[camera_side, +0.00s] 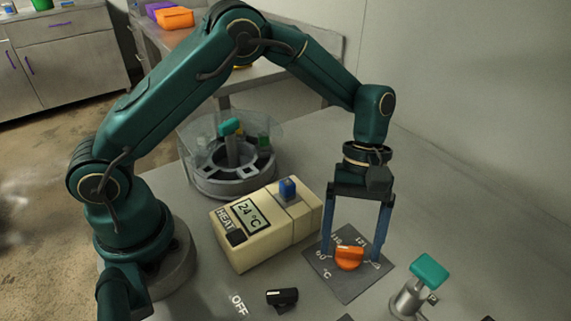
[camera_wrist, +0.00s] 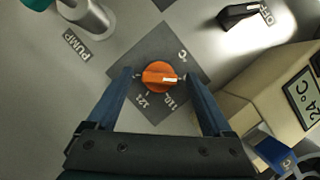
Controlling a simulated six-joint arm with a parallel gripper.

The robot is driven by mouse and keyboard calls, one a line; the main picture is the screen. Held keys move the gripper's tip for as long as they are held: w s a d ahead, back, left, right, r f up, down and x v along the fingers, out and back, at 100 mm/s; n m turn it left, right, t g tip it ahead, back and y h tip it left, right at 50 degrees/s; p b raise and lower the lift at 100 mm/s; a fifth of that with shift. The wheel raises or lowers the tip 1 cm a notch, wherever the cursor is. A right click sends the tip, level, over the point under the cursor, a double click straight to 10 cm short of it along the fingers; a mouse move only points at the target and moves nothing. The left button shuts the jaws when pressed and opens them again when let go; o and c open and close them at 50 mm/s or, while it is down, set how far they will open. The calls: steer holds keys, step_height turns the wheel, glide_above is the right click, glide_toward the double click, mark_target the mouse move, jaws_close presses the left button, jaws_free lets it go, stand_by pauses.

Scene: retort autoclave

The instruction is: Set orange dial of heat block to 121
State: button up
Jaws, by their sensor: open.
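The orange dial (camera_side: 349,258) sits on a dark square plate (camera_side: 344,287) marked 60, 110, 121 and °C. In the wrist view the dial (camera_wrist: 159,76) has a white pointer line aimed right, away from the 121 mark; in the side view this is toward 60. My gripper (camera_side: 351,259) points down with its blue fingers open, one on each side of the dial. In the wrist view my gripper (camera_wrist: 159,74) shows gaps between both fingers and the dial. The beige heat block (camera_side: 258,236) beside the plate reads 24 °C.
A round carousel (camera_side: 228,185) is behind the block.

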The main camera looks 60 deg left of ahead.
steer(key=shift+c, duration=0.3)
jaws_close()
steer(key=shift+m, duration=0.4)
steer(key=m+y, duration=0.1)
steer(key=m, duration=0.1)
steer(key=m+g, duration=0.1)
steer(key=m, duration=0.1)
steer(key=shift+w+d+m+y, duration=0.1)
steer(key=shift+m+y, duration=0.2)
steer(key=shift+y, duration=0.1)
steer(key=m+y, duration=0.1)
steer(key=m, duration=0.2)
steer(key=m+y, duration=0.1)
steer(key=m, duration=0.2)
steer(key=shift+d, duration=0.2)
steer(key=m+y, duration=0.1)
steer(key=m, duration=0.2)
steer(key=m+t+y, duration=0.1)
steer(key=m, duration=0.2)
steer(key=shift+d+r+m+y, duration=0.1)
steer(key=shift+d+m+y, duration=0.05)
steer(key=shift+m+y, duration=0.15)
steer(key=m+t, duration=0.1)
steer(key=m, duration=0.1)
steer(key=m+t+y, duration=0.1)
steer(key=m, duration=0.2)
steer(key=shift+s+m, duration=0.2)
steer(key=shift+m, duration=0.1)
